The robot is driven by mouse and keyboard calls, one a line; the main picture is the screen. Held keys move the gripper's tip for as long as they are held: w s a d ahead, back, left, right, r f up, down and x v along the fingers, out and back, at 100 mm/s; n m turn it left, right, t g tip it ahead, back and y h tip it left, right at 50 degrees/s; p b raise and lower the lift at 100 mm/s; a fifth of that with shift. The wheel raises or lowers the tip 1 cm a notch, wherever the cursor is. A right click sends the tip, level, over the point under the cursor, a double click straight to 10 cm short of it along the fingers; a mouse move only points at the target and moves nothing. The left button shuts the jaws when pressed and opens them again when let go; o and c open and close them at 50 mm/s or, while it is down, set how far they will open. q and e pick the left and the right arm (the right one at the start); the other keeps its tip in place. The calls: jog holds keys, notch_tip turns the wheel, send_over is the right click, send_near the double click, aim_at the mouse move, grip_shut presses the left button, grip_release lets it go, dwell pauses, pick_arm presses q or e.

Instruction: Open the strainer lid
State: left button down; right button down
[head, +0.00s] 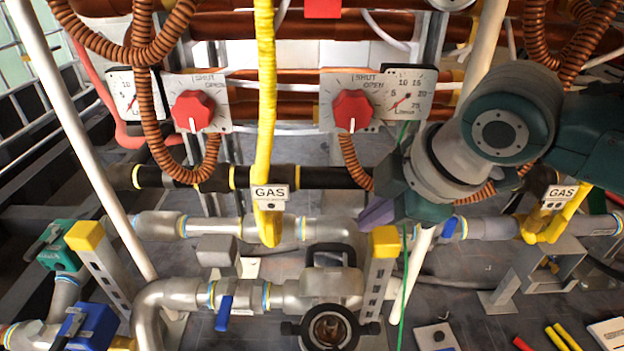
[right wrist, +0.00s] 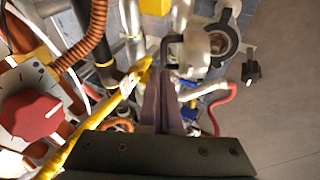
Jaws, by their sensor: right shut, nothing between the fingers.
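The strainer (head: 324,287) is a grey metal body in the pipe at the bottom middle of the head view. A black ring with side lugs (head: 331,327) surrounds its round, dark brownish front. A black U-shaped handle (head: 330,252) stands above the body. I cannot tell the lid's exact position. In the right wrist view the strainer's black ring (right wrist: 232,40) is at the upper right, beyond my fingertips. My right gripper (head: 374,217), with purple fingers, is shut and empty, above and right of the strainer, apart from it. It also shows in the wrist view (right wrist: 171,78). My left gripper is out of view.
A yellow-capped post (head: 384,242) stands between my right gripper and the strainer. A yellow gas pipe (head: 265,120) hangs left of it. Red knobs (head: 352,110) and coiled orange hoses are above. A blue valve handle (head: 224,314) sits left of the strainer.

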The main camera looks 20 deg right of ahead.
aim_at(330, 250)
jog(key=shift+s+a, duration=0.2)
jog(key=shift+s, duration=0.35)
jog(key=shift+s+a+f+m, duration=0.1)
jog(key=shift+s+m, duration=0.05)
jog(key=shift+m, duration=0.15)
jog(key=b+x, duration=0.2)
jog(key=x, duration=0.1)
jog(key=b+x, duration=0.2)
jog(key=x, duration=0.1)
jog(key=a+b+x, duration=0.1)
jog(key=b+x, duration=0.2)
jog(key=shift+f, duration=0.25)
jog(key=shift+g, duration=0.3)
jog(key=shift+w+d+y, duration=0.1)
jog(key=shift+w+y, duration=0.15)
jog(key=shift+y, duration=0.05)
jog(key=shift+w+d+r, duration=0.1)
jog(key=shift+w, duration=0.3)
jog(key=shift+g, duration=0.3)
